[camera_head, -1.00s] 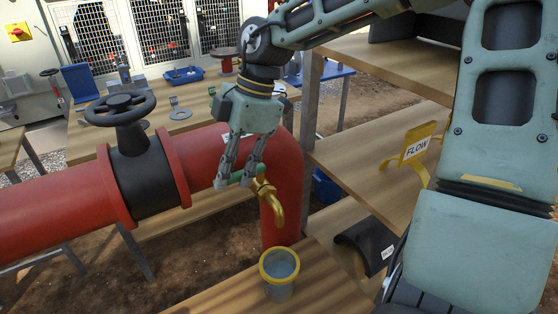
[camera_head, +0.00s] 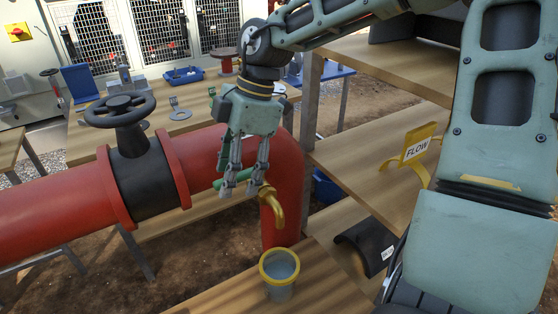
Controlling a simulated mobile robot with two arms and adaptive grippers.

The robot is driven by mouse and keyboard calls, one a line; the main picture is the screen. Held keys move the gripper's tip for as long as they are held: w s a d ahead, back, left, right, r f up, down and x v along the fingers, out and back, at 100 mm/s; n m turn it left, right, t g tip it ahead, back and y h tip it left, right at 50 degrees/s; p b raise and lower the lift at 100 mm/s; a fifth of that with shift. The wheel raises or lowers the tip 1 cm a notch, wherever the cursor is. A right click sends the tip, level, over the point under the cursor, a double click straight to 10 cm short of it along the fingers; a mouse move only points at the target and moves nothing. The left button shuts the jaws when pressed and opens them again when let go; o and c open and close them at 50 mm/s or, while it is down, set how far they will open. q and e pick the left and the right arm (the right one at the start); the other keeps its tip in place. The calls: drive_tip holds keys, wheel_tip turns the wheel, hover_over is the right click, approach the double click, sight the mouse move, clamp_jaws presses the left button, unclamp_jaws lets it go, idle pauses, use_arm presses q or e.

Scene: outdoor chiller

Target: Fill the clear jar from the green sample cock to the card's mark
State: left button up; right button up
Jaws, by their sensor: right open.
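The brass sample cock (camera_head: 275,206) comes off the red pipe, its spout bent down. Its green lever (camera_head: 233,181) points left. My right gripper (camera_head: 238,192) is open, with its fingers pointing down around the lever; I cannot tell whether they touch it. The clear jar (camera_head: 280,281) with a yellow rim stands upright on the wooden bench, below the spout. Its inside looks grey-blue; the liquid level and any mark are too small to read. No stream shows between spout and jar. My left gripper is not in view.
The red pipe (camera_head: 60,205) carries a black handwheel (camera_head: 120,110) left of the cock. A yellow stand with a FLOW card (camera_head: 416,150) sits on the right shelf (camera_head: 370,120). A black curved piece (camera_head: 366,246) lies lower right. A blue tray (camera_head: 184,75) is on the back table.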

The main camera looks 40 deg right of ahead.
sight(244, 172)
drive_tip(key=shift+r, duration=0.1)
drive_tip(key=p+v, duration=0.5)
drive_tip(key=v, duration=0.2)
idle(0.4)
